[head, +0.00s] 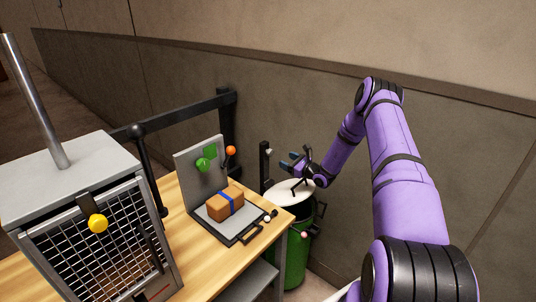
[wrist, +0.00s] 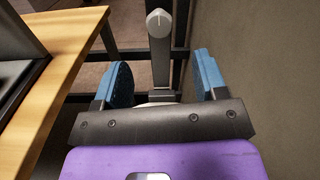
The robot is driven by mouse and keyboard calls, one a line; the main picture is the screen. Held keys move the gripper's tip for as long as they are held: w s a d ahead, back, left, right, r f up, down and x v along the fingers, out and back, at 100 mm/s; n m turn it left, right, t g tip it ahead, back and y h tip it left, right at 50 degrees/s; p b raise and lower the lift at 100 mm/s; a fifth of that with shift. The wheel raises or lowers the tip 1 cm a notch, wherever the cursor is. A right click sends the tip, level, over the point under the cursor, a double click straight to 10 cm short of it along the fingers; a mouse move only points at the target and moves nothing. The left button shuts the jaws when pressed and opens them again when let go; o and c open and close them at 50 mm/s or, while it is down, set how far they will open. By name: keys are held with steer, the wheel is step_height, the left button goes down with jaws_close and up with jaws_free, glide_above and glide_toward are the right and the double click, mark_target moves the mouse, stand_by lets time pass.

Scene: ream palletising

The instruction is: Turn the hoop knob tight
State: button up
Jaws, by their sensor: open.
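My gripper (head: 290,161) is open and empty, above the white lid of the green drum (head: 292,258). In the wrist view its two blue fingers (wrist: 164,80) stand wide apart. Past the fingertips a grey round knob with a pale pointer mark (wrist: 160,22) sits on an upright grey post; the fingers do not touch it. In the head view this looks like the pale knob (head: 268,152) on the dark post behind the drum. A small pink knob (head: 303,234) shows at the drum's dark side fitting. I cannot tell which knob is the hoop's.
A wooden table (head: 180,223) stands left of the drum. It bears a tray with a brown, blue-banded package (head: 225,204), and a mesh-fronted cabinet (head: 75,180). A dark rail (head: 180,116) runs behind the table. The wall (wrist: 265,70) is close on the gripper's right.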

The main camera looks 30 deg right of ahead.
mark_target(272, 153)
steer(key=x, duration=1)
steer(key=shift+w, duration=0.1)
steer(key=c, duration=0.9)
